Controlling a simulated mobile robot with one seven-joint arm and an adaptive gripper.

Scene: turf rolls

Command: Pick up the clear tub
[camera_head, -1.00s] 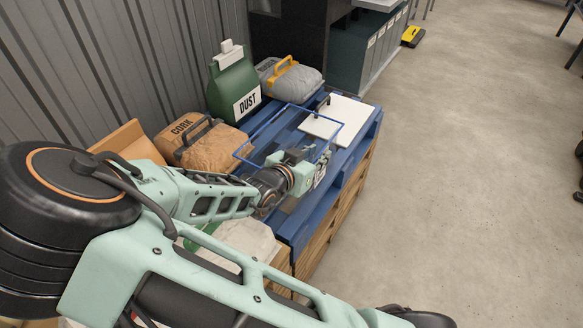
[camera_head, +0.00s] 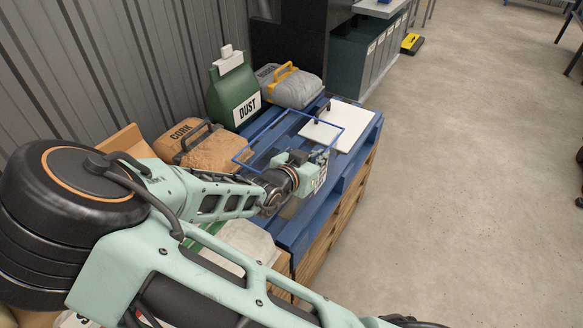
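The clear tub (camera_head: 262,133) has see-through walls and a blue rim. It stands on a blue pallet (camera_head: 292,232), in the middle of the view. My gripper (camera_head: 322,156) is at the tub's near right side, by the rim. The gripper's wrist covers the near part of the tub. The fingers are small and partly hidden, so I cannot tell whether they touch the rim or are open or shut.
A white board (camera_head: 345,120) with a dark handle lies right of the tub. Behind and left are a green DUST bag (camera_head: 232,92), a grey bag (camera_head: 295,90) with a yellow handle and a brown CORK bag (camera_head: 215,152). Open floor (camera_head: 450,200) lies to the right.

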